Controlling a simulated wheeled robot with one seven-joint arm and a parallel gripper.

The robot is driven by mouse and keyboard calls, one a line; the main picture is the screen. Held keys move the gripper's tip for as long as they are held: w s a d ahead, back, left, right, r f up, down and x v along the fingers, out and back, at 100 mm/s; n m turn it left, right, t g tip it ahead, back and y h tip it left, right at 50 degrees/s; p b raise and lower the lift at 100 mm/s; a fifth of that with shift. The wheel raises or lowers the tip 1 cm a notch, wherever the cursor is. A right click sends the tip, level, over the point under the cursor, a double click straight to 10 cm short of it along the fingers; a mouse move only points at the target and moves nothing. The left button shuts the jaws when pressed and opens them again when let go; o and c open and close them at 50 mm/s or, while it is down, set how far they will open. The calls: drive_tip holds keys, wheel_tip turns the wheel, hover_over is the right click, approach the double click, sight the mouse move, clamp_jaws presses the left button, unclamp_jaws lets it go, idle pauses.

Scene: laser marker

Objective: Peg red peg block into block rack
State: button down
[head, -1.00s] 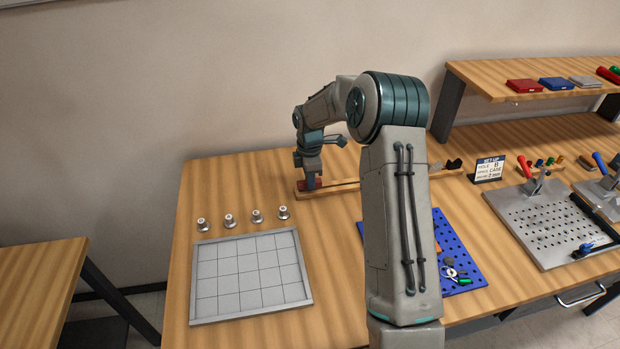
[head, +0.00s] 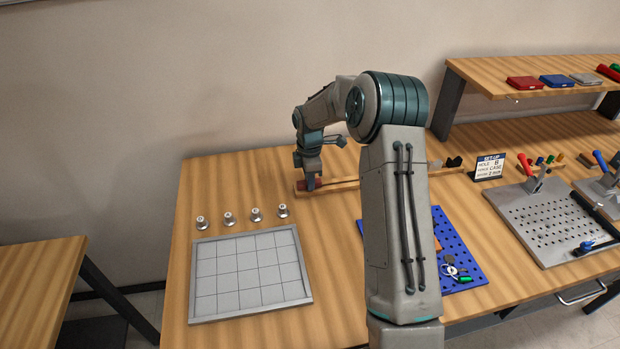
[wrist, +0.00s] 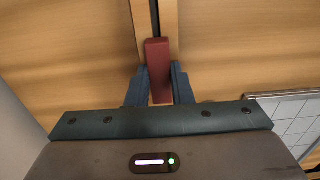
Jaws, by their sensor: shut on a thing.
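The red peg block (wrist: 157,62) is between the two dark fingers of my gripper (wrist: 159,85) in the wrist view, and the gripper is shut on it. The wooden block rack (head: 345,187) is a long strip with a dark slot along its middle, at the back of the table. In the wrist view the block lies over the near end of the rack (wrist: 171,20), in line with the slot. In the head view my gripper (head: 310,184) is at the rack's left end, with a bit of the red block (head: 302,185) beside it. I cannot tell how deep the block sits.
A grey gridded tray (head: 250,275) lies at the front left, with several small metal knobs (head: 256,215) behind it. A blue perforated board (head: 455,250) and a sign (head: 488,168) are to the right. My arm hides part of the table.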

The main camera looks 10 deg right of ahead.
drive_tip(key=shift+f, duration=0.15)
drive_tip(key=c, duration=1.2)
unclamp_jaws()
wheel_tip(320, 180, up, 14)
drive_tip(key=b, duration=0.1)
drive_tip(key=shift+b, duration=0.4)
